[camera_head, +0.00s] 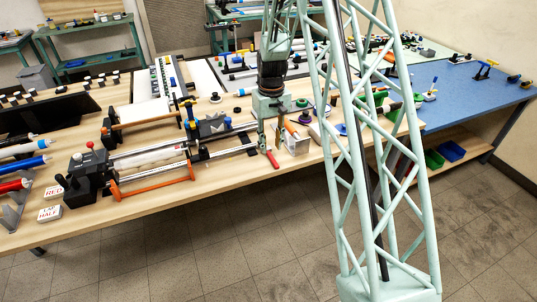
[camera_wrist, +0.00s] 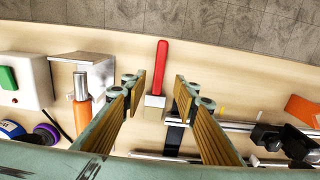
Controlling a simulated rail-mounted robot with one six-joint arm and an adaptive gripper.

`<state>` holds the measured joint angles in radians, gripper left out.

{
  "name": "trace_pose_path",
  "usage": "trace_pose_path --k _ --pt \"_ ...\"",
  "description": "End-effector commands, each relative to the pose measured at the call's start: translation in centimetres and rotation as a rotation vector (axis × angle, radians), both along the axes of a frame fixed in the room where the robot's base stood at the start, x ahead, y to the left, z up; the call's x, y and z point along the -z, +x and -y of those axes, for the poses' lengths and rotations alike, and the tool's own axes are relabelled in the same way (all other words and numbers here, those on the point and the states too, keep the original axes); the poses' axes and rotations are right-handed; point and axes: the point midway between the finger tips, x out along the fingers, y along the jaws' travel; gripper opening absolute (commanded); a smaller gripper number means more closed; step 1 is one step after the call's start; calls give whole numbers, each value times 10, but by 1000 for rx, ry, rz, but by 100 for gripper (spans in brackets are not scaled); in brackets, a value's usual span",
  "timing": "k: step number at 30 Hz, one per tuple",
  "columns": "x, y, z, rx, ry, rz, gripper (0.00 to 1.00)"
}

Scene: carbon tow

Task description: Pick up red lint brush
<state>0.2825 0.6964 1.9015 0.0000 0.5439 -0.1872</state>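The red lint brush (camera_wrist: 161,68) lies on the wooden bench with its red handle toward the front edge and its pale head (camera_wrist: 154,107) toward the bench's middle. Its red handle also shows in the head view (camera_head: 272,158), near the bench's front edge. My gripper (camera_wrist: 158,92) is open in the wrist view, with one finger on each side of the brush. No finger is seen touching it. I cannot tell how high the fingertips are above the bench. In the head view my gripper is above the bench, just behind the red handle, with its fingertips hard to make out.
An orange-handled tool (camera_wrist: 82,101) with a metal holder (camera_wrist: 92,72) is to the left of the brush in the wrist view. A metal rail (camera_wrist: 235,125) and a dark-and-orange device (camera_wrist: 290,140) are to the right. The bench's front edge (camera_wrist: 220,50) is close beyond the handle.

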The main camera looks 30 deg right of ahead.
Motion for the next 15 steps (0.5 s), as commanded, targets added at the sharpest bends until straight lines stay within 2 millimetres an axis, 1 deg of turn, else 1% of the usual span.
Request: trace_pose_path --k 8,11,15 --pt "3 0 0 0 0 0 27" --pt "9 0 1 0 0 0 27" --pt "23 -2 2 0 0 -2 27"
